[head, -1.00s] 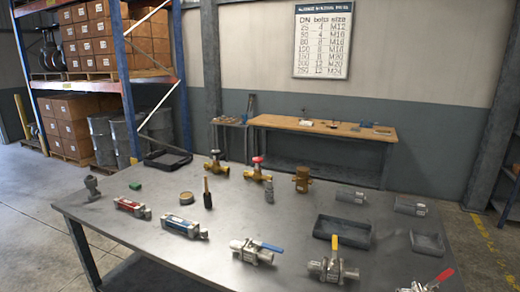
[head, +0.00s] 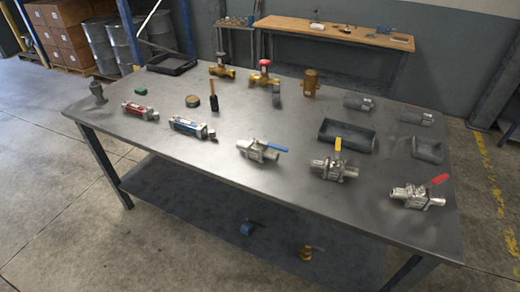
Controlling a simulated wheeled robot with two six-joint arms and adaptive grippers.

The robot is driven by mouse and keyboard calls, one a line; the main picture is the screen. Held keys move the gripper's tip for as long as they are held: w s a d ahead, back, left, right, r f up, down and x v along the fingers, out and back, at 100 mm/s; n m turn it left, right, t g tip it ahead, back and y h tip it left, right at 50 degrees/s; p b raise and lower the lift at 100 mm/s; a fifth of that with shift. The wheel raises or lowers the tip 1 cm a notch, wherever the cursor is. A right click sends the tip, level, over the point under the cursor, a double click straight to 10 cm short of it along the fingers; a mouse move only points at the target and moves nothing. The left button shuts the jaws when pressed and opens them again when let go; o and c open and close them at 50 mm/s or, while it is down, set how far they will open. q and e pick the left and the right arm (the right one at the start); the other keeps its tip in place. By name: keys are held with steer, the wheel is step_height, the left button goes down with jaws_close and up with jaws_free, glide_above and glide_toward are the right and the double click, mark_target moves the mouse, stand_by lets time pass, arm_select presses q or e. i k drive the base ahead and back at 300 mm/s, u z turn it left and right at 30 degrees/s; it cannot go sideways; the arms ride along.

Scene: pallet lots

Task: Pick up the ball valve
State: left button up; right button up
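Three steel ball valves lie along the front of the grey table (head: 215,165) in the head view. One ball valve has a blue lever (head: 258,150). Another ball valve has a yellow lever (head: 334,170), right of the blue one. The third ball valve has a red lever (head: 417,197), near the table's right end. Neither of my grippers is in view.
Black trays stand at the back left (head: 172,63), right of centre (head: 347,137) and at the right (head: 427,150). Red (head: 140,111) and blue (head: 192,128) parts lie left of the valves. The lower shelf (head: 230,222) holds a few items. The table's front left is clear.

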mark_target(258, 152)
steer(key=u, duration=1.2)
steer(key=i, duration=1.35)
steer(key=z, duration=1.95)
steer(key=k, duration=0.5)
steer(key=z, duration=0.05)
